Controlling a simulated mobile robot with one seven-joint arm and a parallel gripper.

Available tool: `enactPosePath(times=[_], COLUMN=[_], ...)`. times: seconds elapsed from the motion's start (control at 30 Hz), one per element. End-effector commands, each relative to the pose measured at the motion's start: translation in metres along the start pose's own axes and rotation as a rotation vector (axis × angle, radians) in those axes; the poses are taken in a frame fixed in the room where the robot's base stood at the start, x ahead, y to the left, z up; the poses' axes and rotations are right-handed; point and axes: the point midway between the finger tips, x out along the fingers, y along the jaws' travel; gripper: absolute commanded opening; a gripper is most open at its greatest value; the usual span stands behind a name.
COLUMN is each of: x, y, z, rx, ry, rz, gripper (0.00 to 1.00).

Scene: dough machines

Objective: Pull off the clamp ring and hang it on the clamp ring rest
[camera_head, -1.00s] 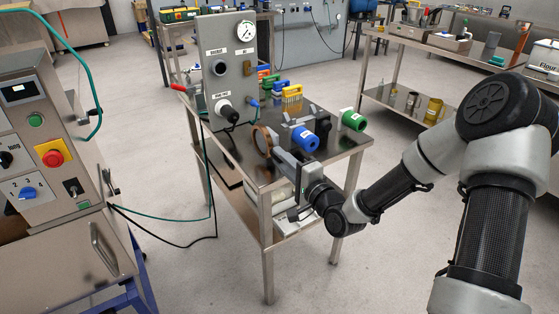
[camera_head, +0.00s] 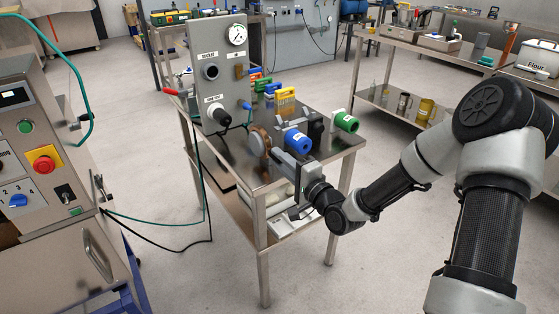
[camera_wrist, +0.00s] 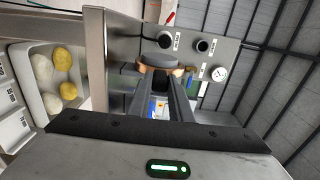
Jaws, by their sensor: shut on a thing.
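The clamp ring appears to be the copper-brown ring (camera_head: 265,138) at the left end of my gripper, above the steel table. My gripper (camera_head: 276,153) points left and is shut on it. In the wrist view the brown rim (camera_wrist: 143,65) shows at the fingertips (camera_wrist: 162,72), with a grey round face on it. I cannot tell whether the grey face belongs to the ring or to a part behind it. I cannot pick out the clamp ring rest with certainty.
A grey panel (camera_head: 232,88) with a gauge (camera_head: 237,35) and sockets stands behind the ring. A blue cylinder (camera_head: 297,142) and a green one (camera_head: 345,122) are close to my gripper. The steel table (camera_head: 235,150) has bare room at front left.

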Motion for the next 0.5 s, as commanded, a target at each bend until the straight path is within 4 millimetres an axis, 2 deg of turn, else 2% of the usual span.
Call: enactPosePath(times=[0.33, 0.37, 0.5], x=[0.0001, 0.0001, 0.0000], y=[-0.0021, -0.0021, -0.0017], z=[-0.0045, -0.0046, -0.0040], rx=[-0.004, -0.004, -0.003], ry=[0.009, 0.009, 0.008], rz=[-0.005, -0.005, -0.004], gripper=[0.00, 0.20, 0.40])
